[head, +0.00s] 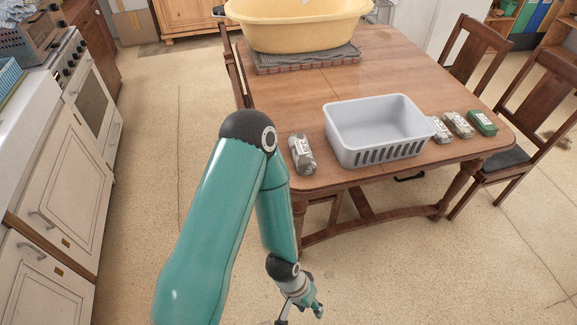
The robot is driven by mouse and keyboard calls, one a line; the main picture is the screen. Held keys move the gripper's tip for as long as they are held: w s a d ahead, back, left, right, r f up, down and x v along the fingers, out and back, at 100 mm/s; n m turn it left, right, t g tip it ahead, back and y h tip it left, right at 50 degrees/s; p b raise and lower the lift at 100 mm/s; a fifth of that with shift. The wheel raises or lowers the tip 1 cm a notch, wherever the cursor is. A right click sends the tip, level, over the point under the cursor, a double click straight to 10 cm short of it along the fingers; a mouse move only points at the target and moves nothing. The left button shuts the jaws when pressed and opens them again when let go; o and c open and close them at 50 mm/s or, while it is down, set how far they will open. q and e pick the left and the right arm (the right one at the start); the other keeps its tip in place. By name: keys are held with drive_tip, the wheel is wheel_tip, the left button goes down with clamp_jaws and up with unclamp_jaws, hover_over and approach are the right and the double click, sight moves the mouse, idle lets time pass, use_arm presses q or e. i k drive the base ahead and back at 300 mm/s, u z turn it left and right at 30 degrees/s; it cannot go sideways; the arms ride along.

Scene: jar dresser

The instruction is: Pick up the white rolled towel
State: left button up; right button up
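No plainly white rolled towel stands out. A greyish rolled bundle with a white label (302,154) lies near the table's left front corner, left of a pale grey basket (341,152). Two similar greyish bundles, one near the basket (440,131) and one beside it (459,125), lie right of the basket with a green one (482,123). I cannot tell if any is the white towel. My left gripper (301,311) hangs below and in front of the table edge, away from the bundles. Its fingers look spread and empty, partly at the picture's bottom edge. My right gripper is out of view.
The wooden table (410,72) also carries a yellow tub (290,33) on a grey folded cloth (310,60) at the back. Chairs (535,105) stand at the right. A white cabinet with an oven (92,95) lines the left. The floor between is clear.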

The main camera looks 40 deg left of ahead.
sight(305, 164)
drive_tip(key=u, duration=1.55)
drive_tip(key=i, duration=0.95)
drive_tip(key=u, duration=0.1)
